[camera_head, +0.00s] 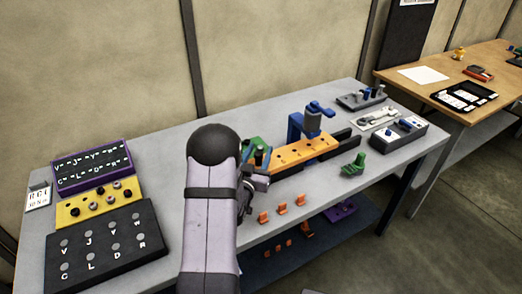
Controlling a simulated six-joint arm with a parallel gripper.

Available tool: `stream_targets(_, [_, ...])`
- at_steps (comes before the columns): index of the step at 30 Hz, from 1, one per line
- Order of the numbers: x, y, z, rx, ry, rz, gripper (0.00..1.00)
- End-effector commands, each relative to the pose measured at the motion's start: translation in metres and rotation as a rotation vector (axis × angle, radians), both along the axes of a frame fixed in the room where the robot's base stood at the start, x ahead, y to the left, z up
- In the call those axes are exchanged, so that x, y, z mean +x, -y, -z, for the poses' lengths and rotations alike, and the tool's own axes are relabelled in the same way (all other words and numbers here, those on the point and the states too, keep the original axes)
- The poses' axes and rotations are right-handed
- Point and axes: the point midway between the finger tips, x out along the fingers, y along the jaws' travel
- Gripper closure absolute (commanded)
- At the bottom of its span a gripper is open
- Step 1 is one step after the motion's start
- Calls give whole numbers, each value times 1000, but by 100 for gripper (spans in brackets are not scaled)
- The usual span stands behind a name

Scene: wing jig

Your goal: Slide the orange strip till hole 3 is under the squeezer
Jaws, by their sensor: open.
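The orange strip (290,156) lies in a dark rail (344,142) near the middle of the grey bench. Small dark holes show along its top, but their numbers are too small to read. My gripper (256,184) is open, near the strip's left end, and partly hidden by my arm. I cannot tell whether it touches the strip.
A green part (262,150) is at the rail's left end. Small orange clips (282,208) and a green clamp (354,164) stand in front. Black (110,243), yellow (97,207) and purple (92,165) panels fill the left. A grey box (398,134) is at right.

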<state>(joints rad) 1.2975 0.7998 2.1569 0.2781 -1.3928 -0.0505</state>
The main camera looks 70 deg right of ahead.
Motion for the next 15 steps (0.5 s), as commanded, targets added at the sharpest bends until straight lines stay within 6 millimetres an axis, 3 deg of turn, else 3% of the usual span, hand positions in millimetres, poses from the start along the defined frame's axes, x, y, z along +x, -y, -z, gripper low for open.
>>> stream_targets(6, [1, -27, 2, 1, 0, -1, 58])
stream_targets(15, [0, -42, 0, 0, 1, 0, 58])
